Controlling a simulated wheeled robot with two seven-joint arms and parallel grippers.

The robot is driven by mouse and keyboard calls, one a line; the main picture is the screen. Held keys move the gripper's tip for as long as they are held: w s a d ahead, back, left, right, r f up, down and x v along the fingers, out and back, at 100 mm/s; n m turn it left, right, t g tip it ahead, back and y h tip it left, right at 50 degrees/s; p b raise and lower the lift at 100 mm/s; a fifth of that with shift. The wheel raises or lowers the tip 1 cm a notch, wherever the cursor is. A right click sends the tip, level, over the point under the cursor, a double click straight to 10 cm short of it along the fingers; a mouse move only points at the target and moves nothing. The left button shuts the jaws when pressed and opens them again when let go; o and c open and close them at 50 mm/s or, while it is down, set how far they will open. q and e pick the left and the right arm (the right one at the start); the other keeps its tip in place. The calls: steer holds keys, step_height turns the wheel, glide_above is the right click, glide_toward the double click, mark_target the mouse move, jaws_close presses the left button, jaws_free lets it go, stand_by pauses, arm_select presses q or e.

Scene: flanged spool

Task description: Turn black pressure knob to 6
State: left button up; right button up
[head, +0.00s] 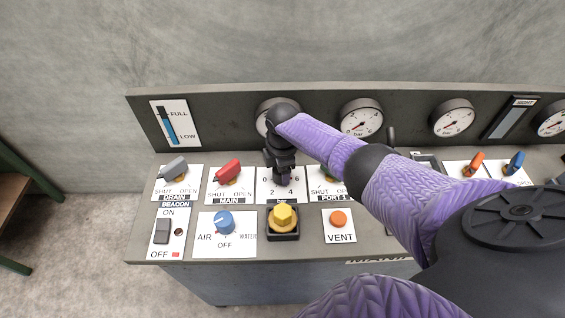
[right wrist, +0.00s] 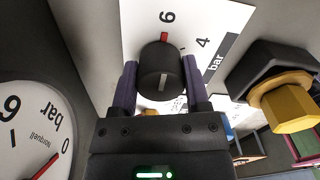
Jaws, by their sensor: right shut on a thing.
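The black pressure knob (right wrist: 162,62) shows in the right wrist view between the two fingers of my right gripper (right wrist: 161,80). The gripper is shut on it. A red mark shows at the knob's edge beside the printed 6, and a white line runs on its face. The white scale plate (right wrist: 205,25) around it shows 6, 4 and "bar". In the head view my right gripper (head: 283,172) is over the plate (head: 263,190) and hides the knob. My left gripper is not in view.
A yellow knob (head: 283,217) sits just in front of the plate, with a red MAIN handle (head: 227,172) to its left. An orange VENT button (head: 338,218) is to the right. Round gauges (head: 361,119) line the back panel; the wrist-view gauge (right wrist: 32,140) has its red needle near 0.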

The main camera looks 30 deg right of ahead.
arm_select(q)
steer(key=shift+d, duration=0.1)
arm_select(e)
steer(key=shift+r, duration=0.1)
steer(key=o, duration=1.2)
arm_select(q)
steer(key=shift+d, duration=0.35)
arm_select(e)
steer(key=shift+o, duration=0.4)
step_height(320, 180, up, 9)
steer(key=p, duration=0.4)
steer(key=shift+r, duration=0.45)
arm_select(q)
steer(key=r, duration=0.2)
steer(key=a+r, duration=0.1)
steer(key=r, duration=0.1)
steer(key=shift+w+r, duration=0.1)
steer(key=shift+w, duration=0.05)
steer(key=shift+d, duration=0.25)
arm_select(e)
steer(key=shift+f, duration=0.1)
